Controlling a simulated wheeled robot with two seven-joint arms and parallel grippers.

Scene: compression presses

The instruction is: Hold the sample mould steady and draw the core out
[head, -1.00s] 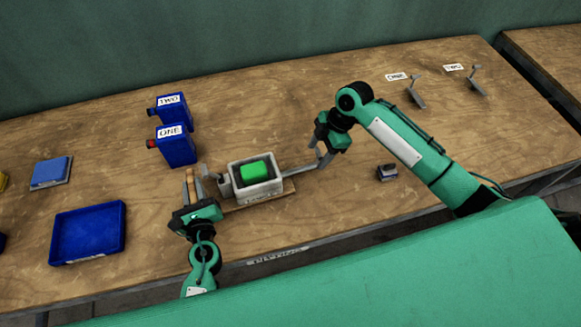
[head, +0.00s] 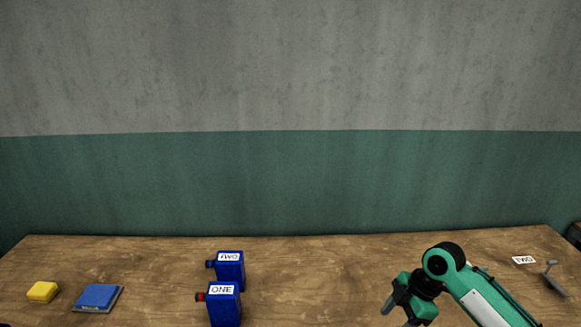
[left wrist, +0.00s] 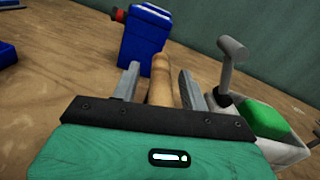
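In the left wrist view a pale box-shaped mould (left wrist: 286,150) stands at the lower right with a green block (left wrist: 264,120) in it. The head view does not show the mould or my left gripper. My right gripper (head: 396,312) is at the bottom edge of the head view, partly cut off; its hold is hidden.
Two blue containers, ONE (head: 224,308) and TWO (head: 231,270), stand left of centre. A grey lever piece (head: 554,280) is at the right. The table's back middle is clear.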

